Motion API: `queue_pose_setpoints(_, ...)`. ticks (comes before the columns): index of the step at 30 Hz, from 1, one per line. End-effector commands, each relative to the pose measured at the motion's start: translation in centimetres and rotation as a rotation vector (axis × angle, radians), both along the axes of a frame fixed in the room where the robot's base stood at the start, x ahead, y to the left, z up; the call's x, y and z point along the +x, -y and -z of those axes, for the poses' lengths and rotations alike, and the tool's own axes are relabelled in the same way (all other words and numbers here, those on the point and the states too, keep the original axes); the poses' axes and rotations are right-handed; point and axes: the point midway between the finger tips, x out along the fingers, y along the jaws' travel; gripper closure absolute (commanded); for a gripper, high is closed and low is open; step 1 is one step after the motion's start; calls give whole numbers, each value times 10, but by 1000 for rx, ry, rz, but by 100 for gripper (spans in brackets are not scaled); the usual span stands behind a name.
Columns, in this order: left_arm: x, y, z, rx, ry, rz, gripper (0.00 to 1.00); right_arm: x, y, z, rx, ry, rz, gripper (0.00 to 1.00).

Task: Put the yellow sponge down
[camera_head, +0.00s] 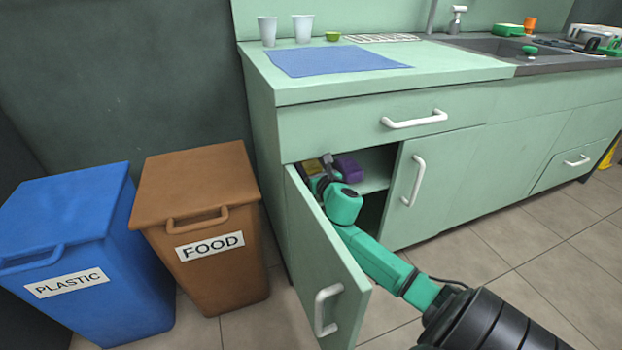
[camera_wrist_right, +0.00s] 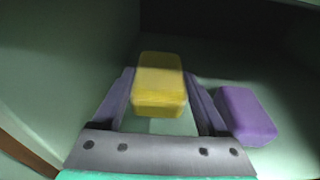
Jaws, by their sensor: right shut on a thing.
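The yellow sponge (camera_wrist_right: 160,82) is between the two fingers of my right gripper (camera_wrist_right: 160,105) in the right wrist view. The gripper is shut on it, inside the open cabinet. In the head view the sponge (camera_head: 313,167) shows only as a small yellow patch by the gripper (camera_head: 318,172); the cabinet door and arm hide much of it. I cannot tell whether the sponge touches the shelf (camera_head: 374,182). A purple sponge (camera_wrist_right: 246,115) lies to the right of the gripper, apart from the yellow one; it also shows in the head view (camera_head: 347,169). My left gripper is not in view.
The open cabinet door (camera_head: 325,260) stands left of my right arm. The closed door (camera_head: 430,185) is on the right. A brown food bin (camera_head: 200,185) and a blue plastic bin (camera_head: 70,220) stand at left. The counter above holds cups (camera_head: 302,28) and a blue mat (camera_head: 330,60).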

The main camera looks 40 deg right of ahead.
Motion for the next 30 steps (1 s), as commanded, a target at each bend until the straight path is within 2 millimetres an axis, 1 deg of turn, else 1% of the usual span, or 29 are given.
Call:
queue_pose_setpoints(1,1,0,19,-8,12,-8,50,0,-1,23,5,0,1,100)
queue_pose_setpoints(2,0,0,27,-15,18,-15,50,-1,-1,30,6,-1,1,100)
queue_pose_setpoints(3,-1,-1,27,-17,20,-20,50,-1,0,33,4,-1,2,100)
queue_pose_setpoints(7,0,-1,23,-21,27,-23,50,-1,-1,32,0,0,-1,100)
queue_pose_setpoints(11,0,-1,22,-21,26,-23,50,-1,-1,31,0,0,-1,100)
queue_pose_setpoints(17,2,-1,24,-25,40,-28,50,-1,-1,38,0,0,-1,100)
queue_pose_setpoints(18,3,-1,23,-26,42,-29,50,-1,-1,38,1,0,-1,16)
queue_pose_setpoints(19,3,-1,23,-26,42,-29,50,-1,-1,38,1,0,-1,5)
queue_pose_setpoints(20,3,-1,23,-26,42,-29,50,-1,-1,37,1,0,-1,0)
queue_pose_setpoints(27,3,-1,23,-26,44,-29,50,-1,-1,37,1,0,-1,0)
queue_pose_setpoints(30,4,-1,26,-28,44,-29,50,-1,-1,37,2,2,-2,0)
